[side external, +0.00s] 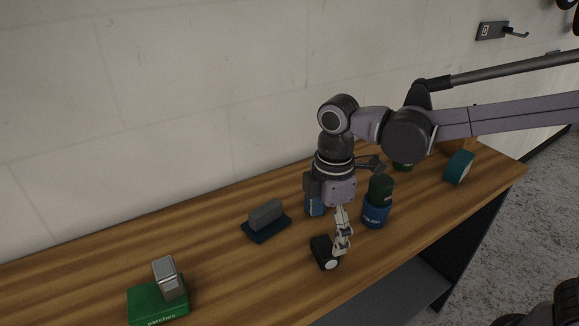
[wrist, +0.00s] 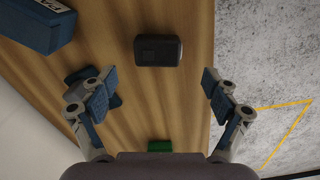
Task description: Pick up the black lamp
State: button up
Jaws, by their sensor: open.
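The black lamp (side external: 322,250) is a small black block with a round white lens, standing on the wooden bench near its front edge. In the wrist view it is a dark rounded box (wrist: 158,50) at top centre, uncovered. My gripper (side external: 342,246) points down at the lamp, and its fingers partly overlap the lamp in the side view. In the wrist view the two fingers of my gripper (wrist: 158,88) are spread wide with nothing between the pads. The lamp appears just above the gap between them. I cannot tell the exact height of the fingertips.
A blue can with a dark green top (side external: 376,212) stands right of the lamp. A grey block on a dark blue base (side external: 266,218) and a green patches box (side external: 150,303) lie left. The bench edge is close.

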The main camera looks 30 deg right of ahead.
aim_at(325, 246)
jog(key=shift+w+d+f, duration=0.1)
jog(key=shift+f, duration=1.5)
jog(key=shift+w+d+f, duration=0.1)
jog(key=shift+f, duration=1.5)
jog(key=c, duration=1.3)
